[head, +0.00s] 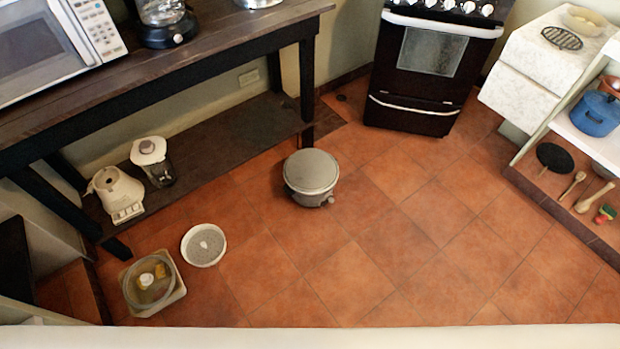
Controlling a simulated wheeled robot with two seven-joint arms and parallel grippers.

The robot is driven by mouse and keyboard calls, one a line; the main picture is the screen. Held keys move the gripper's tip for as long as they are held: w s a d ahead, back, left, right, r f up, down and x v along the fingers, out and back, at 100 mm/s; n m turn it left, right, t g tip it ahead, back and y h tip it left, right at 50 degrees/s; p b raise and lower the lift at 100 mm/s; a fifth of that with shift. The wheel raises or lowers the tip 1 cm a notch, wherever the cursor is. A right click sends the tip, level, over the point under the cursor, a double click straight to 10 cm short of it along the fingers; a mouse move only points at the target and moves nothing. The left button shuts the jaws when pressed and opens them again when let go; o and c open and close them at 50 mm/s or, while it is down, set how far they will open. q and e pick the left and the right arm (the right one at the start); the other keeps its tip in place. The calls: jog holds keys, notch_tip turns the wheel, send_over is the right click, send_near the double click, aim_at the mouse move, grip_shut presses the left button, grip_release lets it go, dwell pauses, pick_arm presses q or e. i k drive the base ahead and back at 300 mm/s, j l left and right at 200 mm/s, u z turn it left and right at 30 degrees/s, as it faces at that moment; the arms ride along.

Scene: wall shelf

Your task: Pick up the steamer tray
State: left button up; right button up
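A shallow round tray (205,253) with a white rim and a speckled grey inside lies on the tiled floor at the lower left. A small white piece shows at its middle. It looks like the steamer tray, though I cannot be certain. Just below and left of it is a squarish beige container with a clear round lid (134,293) and a pale knob. A round grey lidded pot (312,171) stands on the floor near the centre. Neither of my grippers is in view.
A dark wooden table (170,72) with a low shelf (225,135) runs along the left, holding a microwave (30,50) above and small appliances below. A black stove (432,65) and a shelf unit with a blue pot (594,115) stand right. The central floor (400,260) is clear.

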aim_at(204, 245)
jog(key=u, duration=1.2)
